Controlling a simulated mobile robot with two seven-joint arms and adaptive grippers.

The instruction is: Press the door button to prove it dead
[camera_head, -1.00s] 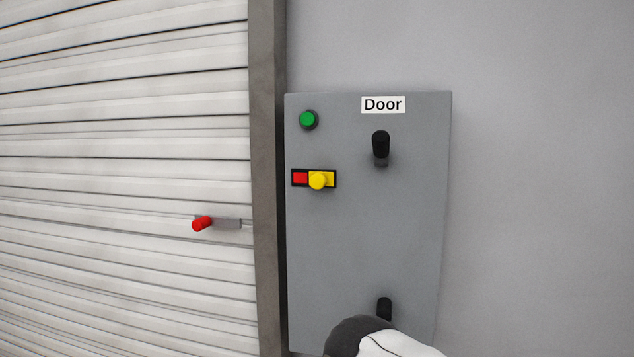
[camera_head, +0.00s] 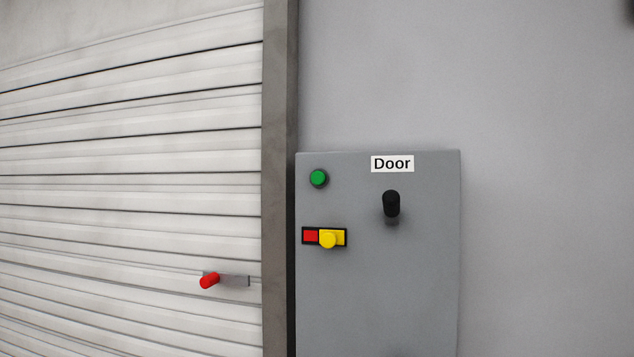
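A grey control panel (camera_head: 400,290) labelled "Door" (camera_head: 392,164) is on the wall, right of the door frame. A round green button (camera_head: 318,178) sits at its upper left. A black handle (camera_head: 391,204) sticks out at the panel's upper right. The panel's lower part is cut off by the picture's bottom edge. Neither of my grippers is in view.
A white slatted roller door (camera_head: 130,180) fills the left side. A red-tipped handle (camera_head: 209,281) on a grey plate is low on it. A dark grey door frame (camera_head: 278,180) stands between door and panel. The wall (camera_head: 550,200) on the right is bare.

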